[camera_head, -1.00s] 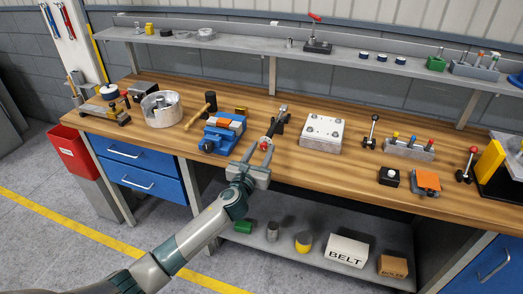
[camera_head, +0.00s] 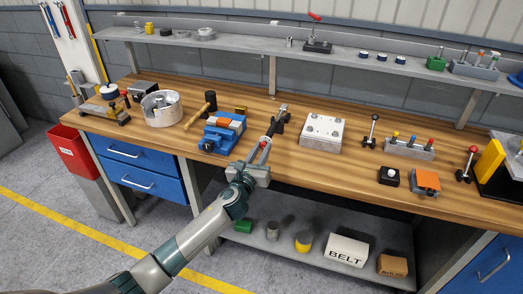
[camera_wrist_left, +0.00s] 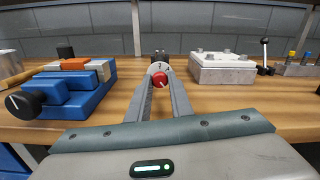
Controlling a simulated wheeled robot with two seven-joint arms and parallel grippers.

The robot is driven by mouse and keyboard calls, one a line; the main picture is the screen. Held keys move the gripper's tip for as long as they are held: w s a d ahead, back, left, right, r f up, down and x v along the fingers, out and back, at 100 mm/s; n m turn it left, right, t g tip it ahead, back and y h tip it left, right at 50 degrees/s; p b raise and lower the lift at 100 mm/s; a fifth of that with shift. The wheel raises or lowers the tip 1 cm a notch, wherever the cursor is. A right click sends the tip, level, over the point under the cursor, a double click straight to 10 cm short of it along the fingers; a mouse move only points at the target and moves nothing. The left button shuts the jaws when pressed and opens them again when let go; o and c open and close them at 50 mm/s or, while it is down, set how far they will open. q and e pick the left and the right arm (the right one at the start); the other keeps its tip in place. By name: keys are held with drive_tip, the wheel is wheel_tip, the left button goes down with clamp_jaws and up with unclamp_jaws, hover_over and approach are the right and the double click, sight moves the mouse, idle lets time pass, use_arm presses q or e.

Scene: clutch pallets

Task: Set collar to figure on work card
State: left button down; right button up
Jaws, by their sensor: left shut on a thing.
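A small spindle device with a red knob (camera_head: 263,144) stands at the bench's middle front. In the left wrist view the red knob (camera_wrist_left: 159,78) sits in front of a pale round collar (camera_wrist_left: 158,66) with a dark mark, too small to read. My left gripper (camera_head: 266,140) reaches in from the front, its two long fingers on either side. In the wrist view the gripper (camera_wrist_left: 160,70) is shut on the collar, the fingertips at its sides. A dark part of the device (camera_head: 281,117) shows behind. I cannot make out a work card. My right gripper is out of view.
A blue vise (camera_head: 221,135) stands close left of my gripper, with a mallet (camera_head: 204,107) beyond it. A pale bolted block (camera_head: 321,132) is to the right. A row of coloured knobs (camera_head: 410,147) lies farther right. Bare wood lies in front of the block.

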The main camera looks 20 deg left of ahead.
use_arm(q)
drive_tip(key=n, duration=0.9)
drive_tip(key=shift+d+n, duration=0.1)
drive_tip(key=shift+n, duration=0.3)
drive_tip(key=n, duration=0.4)
drive_tip(key=shift+r, duration=0.1)
drive_tip(key=n, duration=0.7)
drive_tip(key=shift+n, duration=0.4)
drive_tip(key=n+p, duration=0.1)
drive_tip(key=n, duration=0.4)
drive_tip(key=shift+n, duration=0.9)
